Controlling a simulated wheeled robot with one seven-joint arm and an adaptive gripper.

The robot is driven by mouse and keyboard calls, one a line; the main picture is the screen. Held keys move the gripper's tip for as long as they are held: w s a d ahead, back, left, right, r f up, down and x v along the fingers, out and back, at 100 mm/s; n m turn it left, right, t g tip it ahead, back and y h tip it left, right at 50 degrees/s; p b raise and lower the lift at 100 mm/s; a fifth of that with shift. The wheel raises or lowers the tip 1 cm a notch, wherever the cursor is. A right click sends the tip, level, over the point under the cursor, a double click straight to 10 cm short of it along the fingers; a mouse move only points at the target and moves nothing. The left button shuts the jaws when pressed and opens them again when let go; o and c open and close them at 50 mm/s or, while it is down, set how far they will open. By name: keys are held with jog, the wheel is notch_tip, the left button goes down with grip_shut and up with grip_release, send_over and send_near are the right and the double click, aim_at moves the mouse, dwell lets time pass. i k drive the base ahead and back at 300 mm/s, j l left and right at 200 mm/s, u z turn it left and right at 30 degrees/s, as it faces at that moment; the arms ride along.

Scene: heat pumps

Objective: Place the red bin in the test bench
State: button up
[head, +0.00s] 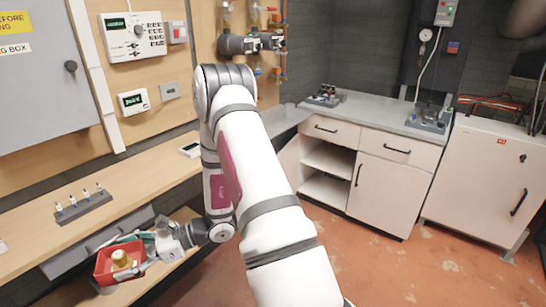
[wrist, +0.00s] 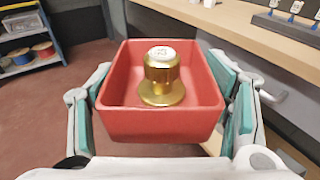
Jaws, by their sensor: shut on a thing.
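The red bin (head: 105,270) is at lower left in the head view, beside the front edge of the wooden bench (head: 100,185). In the wrist view the red bin (wrist: 150,125) fills the middle, upright, with a brass knob-like part (wrist: 162,75) standing inside. My gripper (head: 133,256) is shut on the bin, with a green-padded finger against each side wall in the wrist view (wrist: 165,92). The bin appears held below bench-top level, over a lower wooden shelf (head: 133,288). Whether it touches the shelf cannot be told. Which surface is the test bench is not marked.
A small rack of vials (head: 83,207) stands on the wooden bench. A grey drawer front (head: 70,262) lies under it, close to the bin. A white cabinet with a worktop (head: 375,125) stands at the back. Orange floor (head: 385,270) is clear at right.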

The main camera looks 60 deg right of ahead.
aim_at(332, 163)
jog(key=l+z, duration=0.1)
jog(key=z, duration=0.35)
jog(key=i+z, duration=0.1)
jog(key=z, duration=0.4)
jog(key=i+l+z, duration=0.1)
jog(key=z, duration=0.35)
jog(key=i+l+z, duration=0.1)
jog(key=i+z, duration=0.4)
jog(key=i+j+z, duration=0.15)
jog(key=i+z, duration=0.35)
